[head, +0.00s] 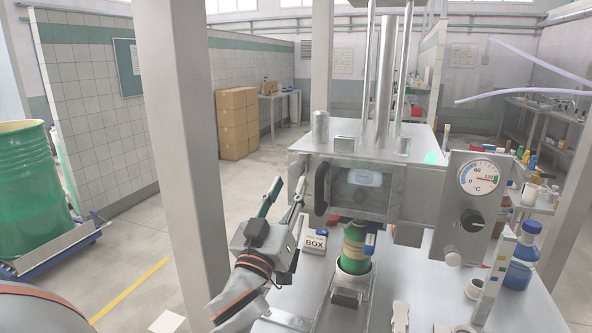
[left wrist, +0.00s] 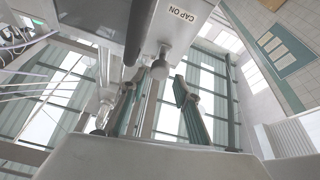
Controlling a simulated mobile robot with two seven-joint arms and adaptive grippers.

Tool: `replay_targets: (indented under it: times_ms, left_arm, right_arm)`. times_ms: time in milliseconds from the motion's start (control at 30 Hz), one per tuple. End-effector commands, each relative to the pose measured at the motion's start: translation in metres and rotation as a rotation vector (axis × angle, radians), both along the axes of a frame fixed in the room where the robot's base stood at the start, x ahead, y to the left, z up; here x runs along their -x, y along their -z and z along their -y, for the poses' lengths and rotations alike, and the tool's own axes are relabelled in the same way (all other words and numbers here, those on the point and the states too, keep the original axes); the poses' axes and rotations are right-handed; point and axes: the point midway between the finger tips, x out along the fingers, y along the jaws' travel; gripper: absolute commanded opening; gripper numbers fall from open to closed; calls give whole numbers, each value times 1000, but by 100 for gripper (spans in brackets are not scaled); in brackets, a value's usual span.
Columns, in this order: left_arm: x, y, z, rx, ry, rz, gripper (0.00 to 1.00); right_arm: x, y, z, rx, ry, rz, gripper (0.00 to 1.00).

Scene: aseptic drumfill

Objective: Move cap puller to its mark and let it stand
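My left gripper (head: 289,186) is raised to the left of the steel machine, with its two fingers spread apart and nothing seen between them. In the left wrist view the fingers (left wrist: 166,98) also stand apart and point up toward the machine's underside and the ceiling. A small pale tool (head: 400,316) is on the bench at the front edge of the head view; I cannot tell for sure whether it is the cap puller. I cannot make out its mark. My right gripper is not in view.
The steel machine (head: 365,190) has a dark handle (head: 321,188) close to my left gripper. A dial panel (head: 478,187) and a blue bottle (head: 523,255) are at the right. A pillar rises at left.

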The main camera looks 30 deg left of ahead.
Motion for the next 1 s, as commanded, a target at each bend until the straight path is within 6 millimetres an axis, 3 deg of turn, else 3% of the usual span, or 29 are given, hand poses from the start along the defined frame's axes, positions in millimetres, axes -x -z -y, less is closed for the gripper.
replay_targets:
  times_ms: [200, 400, 767, 900, 1000]
  left_arm:
    - [-31, -15, -9, -3, -2, -1, 31]
    - [-50, -22, -14, -2, -1, -3, 31]
    - [-55, -22, -15, -2, -2, -4, 31]
    - [-55, -22, -15, -2, -2, -4, 0]
    - [-55, -22, -15, -2, -2, -4, 0]
  right_arm:
    - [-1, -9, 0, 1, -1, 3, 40]
    - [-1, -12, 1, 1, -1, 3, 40]
    - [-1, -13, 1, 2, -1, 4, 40]
    - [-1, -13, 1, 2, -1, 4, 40]
    - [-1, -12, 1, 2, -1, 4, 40]
